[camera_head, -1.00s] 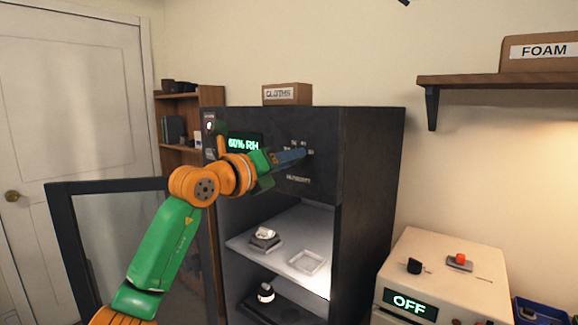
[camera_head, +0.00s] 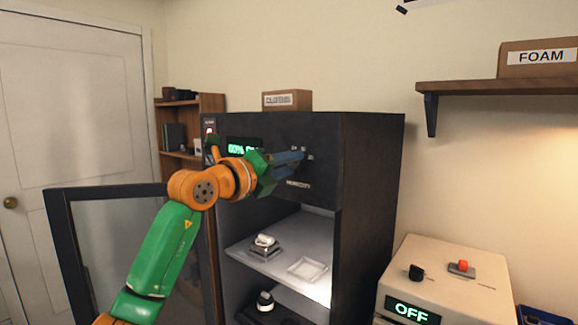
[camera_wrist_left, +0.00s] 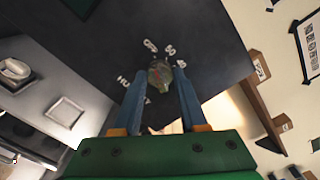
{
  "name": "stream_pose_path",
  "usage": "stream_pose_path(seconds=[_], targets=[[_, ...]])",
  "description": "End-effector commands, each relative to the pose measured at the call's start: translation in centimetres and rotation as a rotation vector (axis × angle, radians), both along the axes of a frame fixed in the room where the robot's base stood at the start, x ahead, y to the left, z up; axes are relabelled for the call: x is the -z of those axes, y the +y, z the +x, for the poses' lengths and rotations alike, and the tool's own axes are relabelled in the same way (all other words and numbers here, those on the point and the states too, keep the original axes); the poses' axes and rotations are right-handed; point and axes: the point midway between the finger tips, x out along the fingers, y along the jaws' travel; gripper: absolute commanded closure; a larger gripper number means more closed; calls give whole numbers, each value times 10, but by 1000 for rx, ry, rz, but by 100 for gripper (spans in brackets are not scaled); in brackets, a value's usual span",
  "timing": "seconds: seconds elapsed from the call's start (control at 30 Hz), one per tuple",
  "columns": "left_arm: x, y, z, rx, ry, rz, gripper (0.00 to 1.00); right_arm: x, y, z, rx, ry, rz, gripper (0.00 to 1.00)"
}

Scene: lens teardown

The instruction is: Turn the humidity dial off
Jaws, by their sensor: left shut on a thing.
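The humidity dial (camera_wrist_left: 160,75) is a small round knob on the cabinet's dark front panel, with printed numbers around it in the left wrist view. My left gripper (camera_wrist_left: 160,74) has its blue fingers on either side of the dial and is shut on it. In the head view my left gripper (camera_head: 301,157) reaches the panel above the HUMIDITY label and hides the dial. The green display (camera_head: 238,147) reads 60%, its end covered by my gripper. My right gripper is not in view.
The dark cabinet (camera_head: 372,200) has its glass door (camera_head: 58,235) swung open at left. Small items and a tray (camera_head: 307,268) sit on its shelf. A beige box (camera_head: 455,262) with an OFF display stands at right. A CLOTHS box (camera_head: 287,100) sits on top.

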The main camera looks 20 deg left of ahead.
Motion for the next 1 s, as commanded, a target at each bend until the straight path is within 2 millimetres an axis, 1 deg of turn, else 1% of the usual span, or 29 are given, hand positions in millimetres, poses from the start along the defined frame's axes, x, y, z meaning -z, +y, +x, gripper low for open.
stream_pose_path(seconds=[0.03, 0.1, 0.13, 0.17, 0.2, 0.23, 0.47, 0.57, 0.67, 0.7, 0.77, 0.8, 0.9, 1.0], targets=[[-4, 1, -1, -1, -9, -3, 100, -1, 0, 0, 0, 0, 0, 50], [-4, 1, -1, -1, -9, -3, 100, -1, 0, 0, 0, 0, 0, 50], [-4, 1, -1, -1, -10, -2, 53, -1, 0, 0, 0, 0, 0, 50], [-4, 1, -1, -1, -10, -2, 45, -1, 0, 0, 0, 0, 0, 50], [-3, 1, -1, -1, -8, -2, 34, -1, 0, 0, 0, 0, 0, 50], [-3, 1, -1, 0, -8, -2, 28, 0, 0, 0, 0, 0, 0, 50], [-1, 0, 0, 0, -3, 0, 28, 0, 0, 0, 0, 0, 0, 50], [2, 2, -5, -1, -5, 1, 28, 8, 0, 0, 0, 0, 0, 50], [8, 10, -24, -2, -8, 3, 28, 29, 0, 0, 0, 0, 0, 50], [7, 13, -33, -3, -9, 1, 28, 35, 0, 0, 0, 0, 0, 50], [6, 18, -45, -3, -10, 1, 28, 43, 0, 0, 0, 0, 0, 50], [5, 21, -52, -3, -10, 0, 28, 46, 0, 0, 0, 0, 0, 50], [2, 25, -64, -3, -6, -1, 28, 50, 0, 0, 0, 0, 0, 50], [-1, 26, -68, -2, -6, -1, 28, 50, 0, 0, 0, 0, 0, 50]])
